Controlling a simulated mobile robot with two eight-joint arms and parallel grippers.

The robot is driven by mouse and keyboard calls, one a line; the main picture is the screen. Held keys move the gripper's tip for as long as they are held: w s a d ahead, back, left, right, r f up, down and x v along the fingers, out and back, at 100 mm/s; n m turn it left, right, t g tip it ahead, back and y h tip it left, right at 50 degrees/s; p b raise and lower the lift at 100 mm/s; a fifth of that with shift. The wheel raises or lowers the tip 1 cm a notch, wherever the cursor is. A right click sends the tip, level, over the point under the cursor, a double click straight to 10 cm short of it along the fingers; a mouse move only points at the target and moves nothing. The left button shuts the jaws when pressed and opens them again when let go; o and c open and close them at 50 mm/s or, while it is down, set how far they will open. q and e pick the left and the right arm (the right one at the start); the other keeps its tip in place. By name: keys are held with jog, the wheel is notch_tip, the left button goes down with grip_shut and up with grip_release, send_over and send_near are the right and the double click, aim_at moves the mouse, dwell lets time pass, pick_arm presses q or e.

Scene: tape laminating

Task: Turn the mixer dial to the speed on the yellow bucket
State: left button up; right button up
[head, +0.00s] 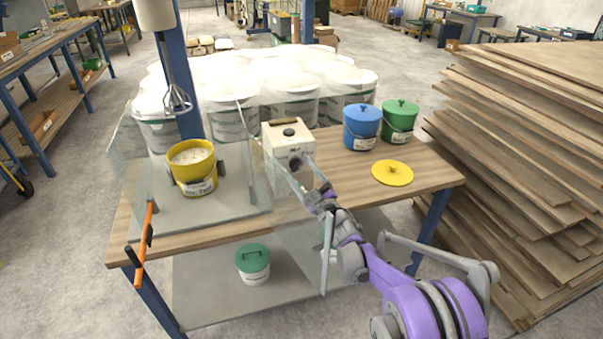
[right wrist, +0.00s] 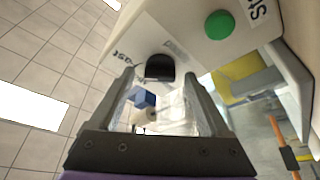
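The white mixer control box (head: 288,140) stands on the bench. In the right wrist view, its face shows a black dial (right wrist: 160,68), a green button (right wrist: 219,25) and lettering that seems to read "Fast" left of the dial. My right gripper (right wrist: 158,85) is open, with its fingers on either side of the dial in the picture; I cannot tell if they touch it. In the head view, my right gripper (head: 298,178) is at the box's front. The open yellow bucket (head: 192,170) stands under the whisk (head: 178,98); its label is too small to read surely. My left gripper is not in view.
Clear guard panels (head: 235,165) surround the bucket, with an orange bar (head: 145,245) at the front left. A yellow lid (head: 392,172), blue bucket (head: 362,127) and green bucket (head: 399,121) are right of the box. Stacked boards (head: 520,150) stand at the right.

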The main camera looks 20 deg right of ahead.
jog(key=shift+s, duration=0.1)
jog(key=v, duration=1)
jog(key=shift+s+f+p, duration=0.15)
jog(key=shift+s+p, duration=0.1)
jog(key=shift+p, duration=0.05)
jog(key=shift+d, duration=0.1)
